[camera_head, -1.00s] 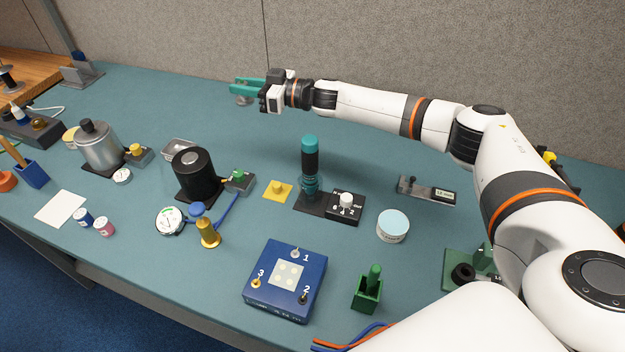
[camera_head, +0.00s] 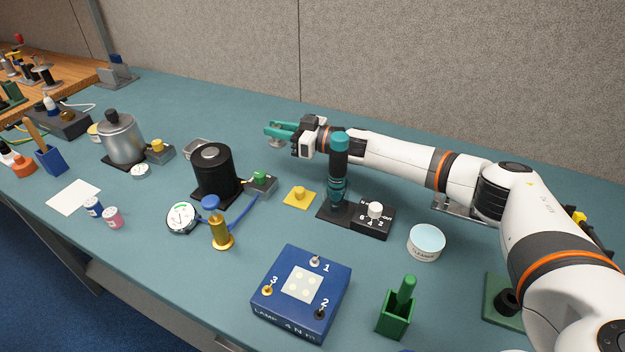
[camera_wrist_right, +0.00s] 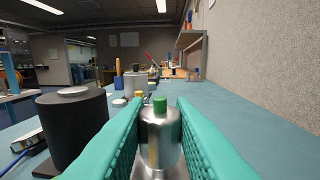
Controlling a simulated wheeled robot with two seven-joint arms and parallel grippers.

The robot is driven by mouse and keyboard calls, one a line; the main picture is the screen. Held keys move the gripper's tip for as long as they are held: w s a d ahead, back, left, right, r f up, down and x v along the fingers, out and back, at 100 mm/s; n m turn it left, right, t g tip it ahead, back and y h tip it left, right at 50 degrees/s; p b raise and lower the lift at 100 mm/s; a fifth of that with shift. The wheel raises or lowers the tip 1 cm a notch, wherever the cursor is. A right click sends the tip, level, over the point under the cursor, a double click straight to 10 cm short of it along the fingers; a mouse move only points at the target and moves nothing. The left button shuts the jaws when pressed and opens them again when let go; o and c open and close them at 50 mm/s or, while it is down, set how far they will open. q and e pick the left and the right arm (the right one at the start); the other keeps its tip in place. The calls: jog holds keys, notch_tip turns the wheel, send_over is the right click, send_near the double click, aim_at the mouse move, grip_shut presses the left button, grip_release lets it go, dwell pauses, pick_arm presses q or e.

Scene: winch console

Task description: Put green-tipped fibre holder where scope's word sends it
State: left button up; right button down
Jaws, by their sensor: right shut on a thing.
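The green-tipped fibre holder (camera_wrist_right: 160,130) is a silvery metal cylinder with a green top, upright between the teal fingers in the right wrist view. My right gripper (camera_head: 279,131) is shut on it. In the head view only a small grey part of it shows under the fingers, above the rear of the bench, behind the black cylinder. The upright black scope (camera_head: 338,168) with teal bands stands in mid-bench, right of the gripper. A grey device (camera_head: 452,208) behind my right arm is mostly hidden, and no word on it can be read. My left gripper is not in view.
The black cylinder (camera_head: 213,176) and a black knob box (camera_head: 373,219) stand in mid-bench. A blue box (camera_head: 302,292) numbered 1 to 3 and a green holder (camera_head: 395,316) are in front. A silver pot (camera_head: 123,140) stands left.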

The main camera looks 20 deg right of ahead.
notch_tip(320, 180, down, 8)
jog(key=shift+r, duration=0.2)
jog(key=shift+f, duration=0.1)
jog(key=c, duration=1.2)
grip_release()
jog(key=shift+c, duration=0.2)
